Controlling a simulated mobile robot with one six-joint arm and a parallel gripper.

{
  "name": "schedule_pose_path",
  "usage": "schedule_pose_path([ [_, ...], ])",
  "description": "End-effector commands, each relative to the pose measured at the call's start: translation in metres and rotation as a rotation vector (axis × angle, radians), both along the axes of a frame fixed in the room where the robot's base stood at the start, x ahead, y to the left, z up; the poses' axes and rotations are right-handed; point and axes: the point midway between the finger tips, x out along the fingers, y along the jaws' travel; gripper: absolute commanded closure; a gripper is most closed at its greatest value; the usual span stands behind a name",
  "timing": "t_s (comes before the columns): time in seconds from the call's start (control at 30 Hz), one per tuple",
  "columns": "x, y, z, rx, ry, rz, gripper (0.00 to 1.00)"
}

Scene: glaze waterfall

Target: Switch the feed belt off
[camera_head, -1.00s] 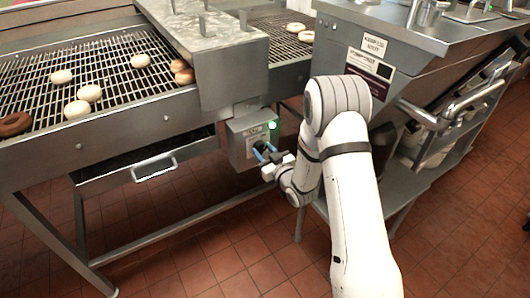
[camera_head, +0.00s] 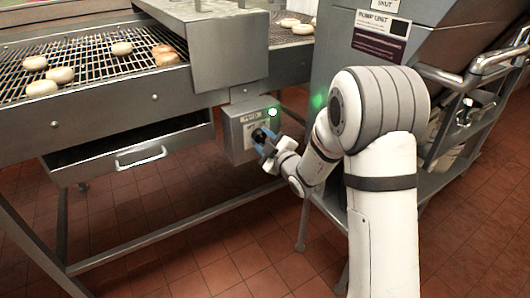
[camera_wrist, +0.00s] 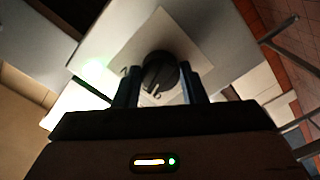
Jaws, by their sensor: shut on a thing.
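The feed control box (camera_head: 238,133) is a grey box hanging below the conveyor's hood, with a lit green lamp (camera_head: 272,112) at its upper right. Its black round knob (camera_head: 259,135) is on the front face, and it shows large in the wrist view (camera_wrist: 160,70). A white line on the knob points toward the bottom of that picture, slightly left. The pale plate behind carries small marks too faint to read surely. My gripper (camera_head: 265,142) has its blue fingers on either side of the knob, shut on it; both fingers also show in the wrist view (camera_wrist: 160,82).
The wire conveyor (camera_head: 97,75) carries several pale doughnuts at the left. A drawer with a handle (camera_head: 141,157) is under it. The tiled floor below the box is open.

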Motion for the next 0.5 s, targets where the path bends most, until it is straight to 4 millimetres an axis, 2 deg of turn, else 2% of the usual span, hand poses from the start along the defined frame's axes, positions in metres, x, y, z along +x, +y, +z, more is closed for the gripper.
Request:
schedule_pose_path([
  [0.03,0.0014,-0.0015,-0.0043,-0.026,-0.025,-0.005,0.85],
  [0.5,0.0017,-0.0014,0.0010,-0.193,-0.136,-0.005,0.85],
])
